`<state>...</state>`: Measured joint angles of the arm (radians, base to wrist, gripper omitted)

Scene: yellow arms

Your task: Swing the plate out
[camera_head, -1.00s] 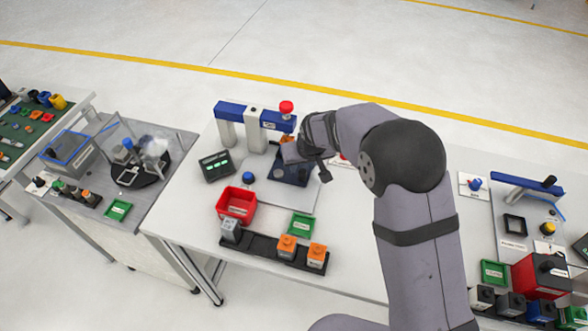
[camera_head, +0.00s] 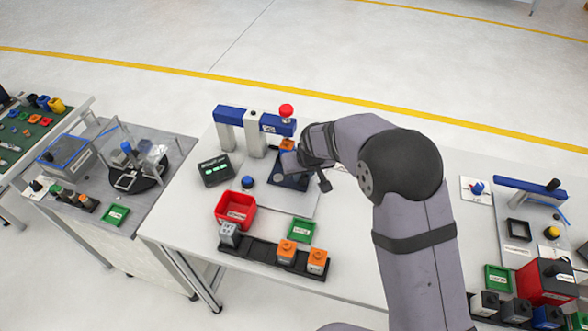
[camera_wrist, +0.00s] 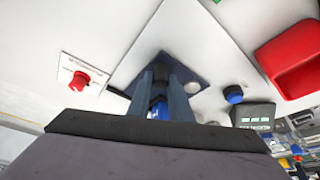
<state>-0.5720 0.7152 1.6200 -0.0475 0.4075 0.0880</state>
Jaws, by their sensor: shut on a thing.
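The plate (camera_head: 292,183) is a small dark blue piece lying at the fixture, in front of the blue bridge arm. My gripper (camera_head: 287,165) reaches over it from the right and hides part of it. In the wrist view the plate (camera_wrist: 196,80) shows beyond the fingers with a pale round spot on it. There my gripper (camera_wrist: 161,78) is shut on a small black piece (camera_wrist: 161,71) at the plate's edge. Whether that piece is joined to the plate I cannot tell. A blue part shows between the fingers.
A green-lit box (camera_head: 215,169), blue button (camera_head: 248,182) and red bin (camera_head: 236,210) are to the left. A black rack (camera_head: 270,254) with orange-topped blocks lies in front. An orange piece (camera_head: 287,144) is close behind my gripper.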

